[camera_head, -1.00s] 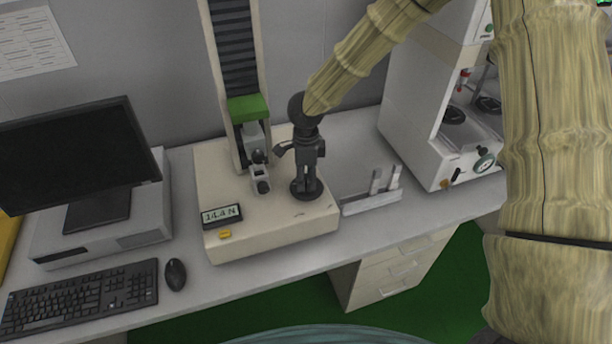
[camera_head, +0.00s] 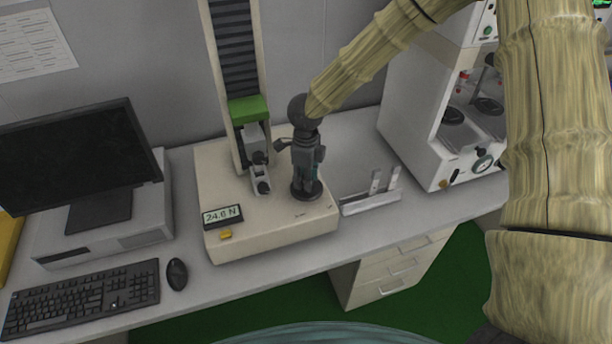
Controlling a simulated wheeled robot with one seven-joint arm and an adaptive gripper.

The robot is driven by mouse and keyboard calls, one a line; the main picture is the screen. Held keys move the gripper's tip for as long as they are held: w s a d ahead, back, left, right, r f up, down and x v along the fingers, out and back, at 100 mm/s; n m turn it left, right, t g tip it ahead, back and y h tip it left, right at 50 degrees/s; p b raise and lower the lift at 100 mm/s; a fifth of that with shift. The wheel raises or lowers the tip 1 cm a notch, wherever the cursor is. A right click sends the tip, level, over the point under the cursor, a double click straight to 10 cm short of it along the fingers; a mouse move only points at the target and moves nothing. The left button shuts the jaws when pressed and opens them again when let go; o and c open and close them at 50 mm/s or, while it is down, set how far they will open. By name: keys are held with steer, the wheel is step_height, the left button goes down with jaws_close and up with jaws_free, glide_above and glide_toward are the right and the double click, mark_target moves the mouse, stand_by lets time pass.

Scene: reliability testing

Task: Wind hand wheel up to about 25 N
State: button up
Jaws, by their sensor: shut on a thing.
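The test stand has a cream base (camera_head: 262,228), an upright column and a green crosshead (camera_head: 248,109). Its display (camera_head: 222,215) reads about 24.6 N. Two small clamps (camera_head: 260,172) stand in line below the crosshead. The dark round hand wheel (camera_head: 309,192) lies on the right part of the base, mostly covered by my gripper. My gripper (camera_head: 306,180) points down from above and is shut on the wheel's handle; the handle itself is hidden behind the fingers.
A yellow button (camera_head: 225,234) sits below the display. A monitor (camera_head: 75,160), keyboard (camera_head: 80,300) and mouse (camera_head: 177,274) are at left. A grey rack (camera_head: 370,200) stands right of the base, and a white machine (camera_head: 425,110) stands behind it.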

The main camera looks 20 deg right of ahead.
stand_by(0.3)
steer(key=o, duration=1)
steer(key=shift+o, duration=0.2)
steer(key=shift+r, duration=0.1)
step_height(320, 180, up, 12)
steer(key=shift+d, duration=0.1)
